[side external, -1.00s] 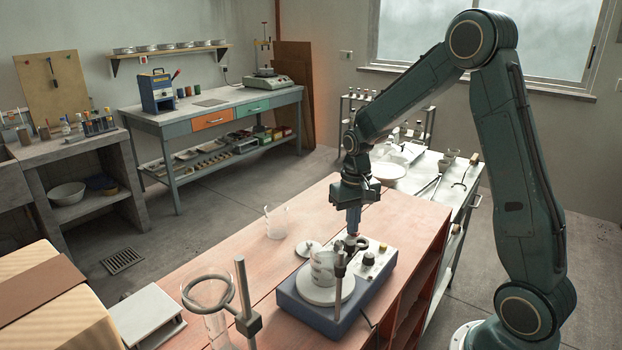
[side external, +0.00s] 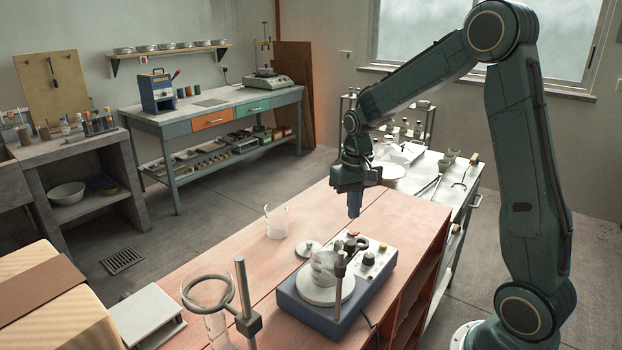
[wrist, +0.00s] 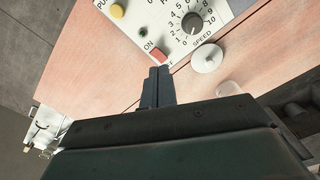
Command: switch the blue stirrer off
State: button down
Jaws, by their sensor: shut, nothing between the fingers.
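The blue stirrer (side external: 318,318) stands on the wooden bench, with a glass beaker (side external: 322,268) on its round white plate. Its pale control panel (side external: 382,262) faces up behind the plate. A small dark green lamp (wrist: 143,32) looks unlit. The speed knob (wrist: 191,23) is beside it. My gripper (side external: 354,214) is shut and empty, pointing down above the panel; its fingertips (wrist: 158,70) appear just below the switch.
A white lid (side external: 308,248) lies beside the stirrer. An empty glass beaker (side external: 276,222) stands further left. A ringed stand (side external: 242,300) with glassware is at the front. A dark clamp post (side external: 340,275) rises close to the plate. The bench behind the stirrer is clear.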

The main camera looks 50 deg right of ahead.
notch_tip(320, 180, up, 3)
jog(key=shift+f, duration=0.1)
dwell(0.4)
jog(key=s+a+r+n+t, duration=0.3)
jog(key=s+a+r, duration=0.5)
jog(key=s+r, duration=0.1)
jog(key=s+a+n+t, duration=0.2)
jog(key=s+a, duration=0.3)
jog(key=s, duration=0.5)
jog(key=shift+s+a+r+n+t, duration=0.3)
jog(key=shift+a+r+n, duration=0.05)
jog(key=shift+r+n, duration=0.15)
